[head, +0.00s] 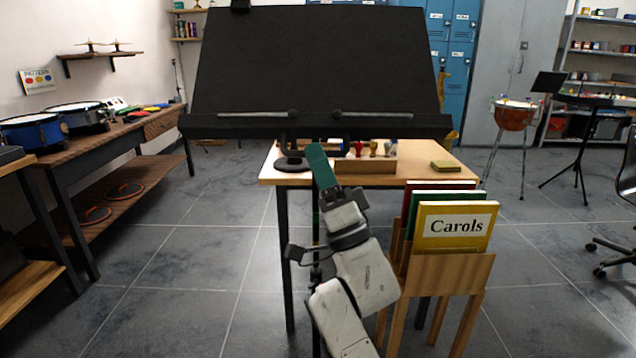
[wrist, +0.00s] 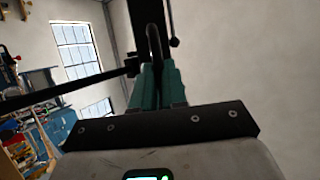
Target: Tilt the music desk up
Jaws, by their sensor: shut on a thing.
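The music desk (head: 312,65) is a wide black panel in the upper middle of the head view, leaning back, with a ledge (head: 230,125) along its lower edge and two grey page clips (head: 385,114) on it. My gripper (head: 317,150) is just below the ledge, its green fingers pointing up. In the wrist view my gripper (wrist: 155,72) is shut on a dark curved handle (wrist: 153,38) that rises between the fingers.
A wooden rack (head: 450,272) of books, the front one marked Carols (head: 455,227), stands close right of my arm. Floor is open at left, before the drum bench (head: 90,150).

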